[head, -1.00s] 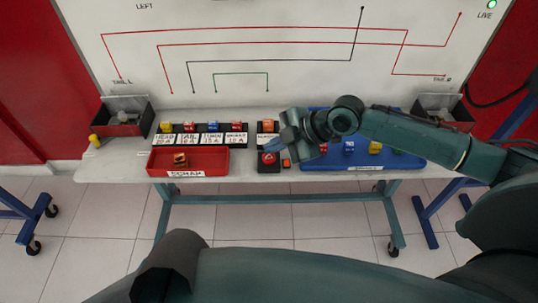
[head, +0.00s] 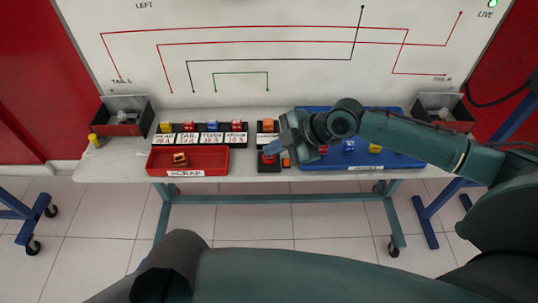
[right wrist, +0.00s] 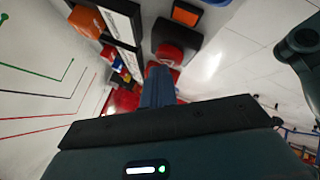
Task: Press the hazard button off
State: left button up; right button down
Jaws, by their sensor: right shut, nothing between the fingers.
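The hazard button (head: 269,158) is a red cap on a black box at the front edge of the table, right of the red scrap tray. My right gripper (head: 277,148) is shut and empty, with its fingertips at the button, hiding part of its top. In the right wrist view the shut blue-grey fingers (right wrist: 158,72) reach up to the red button (right wrist: 169,54) and overlap its edge. I cannot tell whether they touch it or whether the cap is pressed down. My left gripper is not in view.
The red scrap tray (head: 216,161) holds an orange fuse. A row of labelled fuse holders (head: 202,139) stands behind it. A blue tray (head: 405,161) with coloured fuses lies right. Dark bins (head: 125,128) stand at the table's ends.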

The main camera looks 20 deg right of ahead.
aim_at(274, 157)
jog(key=shift+f, duration=0.2)
dwell(0.5)
jog(key=shift+r, duration=0.1)
jog(key=shift+r+p, duration=0.55)
jog(key=shift+p, duration=0.05)
notch_tip(274, 157, up, 6)
jog(key=p, duration=0.5)
jog(key=shift+p, duration=0.3)
